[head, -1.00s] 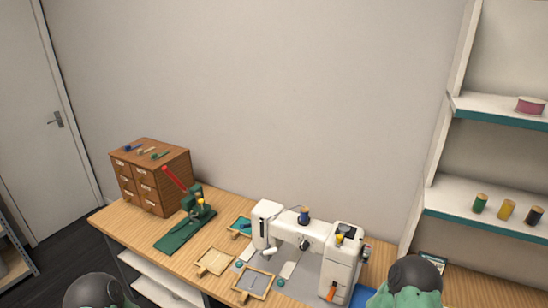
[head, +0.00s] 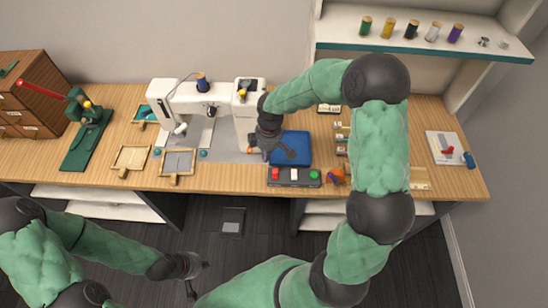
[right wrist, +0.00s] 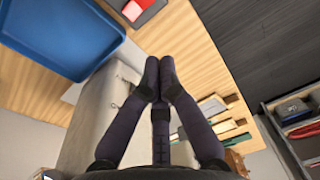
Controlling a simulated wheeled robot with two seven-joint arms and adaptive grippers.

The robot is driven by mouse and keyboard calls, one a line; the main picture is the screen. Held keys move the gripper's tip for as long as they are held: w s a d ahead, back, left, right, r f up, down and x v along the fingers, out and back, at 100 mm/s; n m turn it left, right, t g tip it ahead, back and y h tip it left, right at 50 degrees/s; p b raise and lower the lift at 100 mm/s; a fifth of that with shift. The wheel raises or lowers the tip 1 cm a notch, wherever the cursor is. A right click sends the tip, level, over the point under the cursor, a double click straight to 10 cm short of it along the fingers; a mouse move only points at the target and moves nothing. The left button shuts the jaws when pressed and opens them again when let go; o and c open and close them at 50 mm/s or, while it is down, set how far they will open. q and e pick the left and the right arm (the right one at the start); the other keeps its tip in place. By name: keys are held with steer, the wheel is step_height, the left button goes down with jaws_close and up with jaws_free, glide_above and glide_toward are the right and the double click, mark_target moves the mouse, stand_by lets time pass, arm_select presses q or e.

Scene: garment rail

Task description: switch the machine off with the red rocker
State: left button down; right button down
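The white sewing machine (head: 185,100) stands on the bench. My right gripper (head: 268,150) is at its right end, beside the pillar; in the right wrist view its fingertips (right wrist: 159,66) meet, with nothing seen between them, over the machine's pale side (right wrist: 95,120). No red rocker shows clearly on the machine; my gripper and arm hide part of that end. A dark control box (head: 294,184) at the bench's front edge carries a red part (head: 275,173) and a green button (head: 314,174). My left gripper (head: 196,275) is low before the bench, empty, fingers apart.
A blue tray (head: 290,147) lies right of the machine, under my right forearm. Wooden frames (head: 177,162) lie front left, beside a green press (head: 86,135). An orange-purple object (head: 334,176) sits right of the control box. A pedal (head: 232,221) is on the floor.

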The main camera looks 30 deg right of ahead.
steer(key=w+d+r+n+h, duration=0.1)
steer(key=d+r, duration=0.3)
steer(key=r, duration=0.1)
steer(key=b, duration=0.4)
glide_toward(275, 174)
steer(key=w+f, duration=0.1)
steer(key=f, duration=0.1)
steer(key=w+d+f, duration=0.1)
steer(key=f, duration=0.1)
steer(key=w+f, duration=0.1)
steer(key=f, duration=0.1)
steer(key=shift+d+f, duration=0.25)
steer(key=shift+f, duration=0.35)
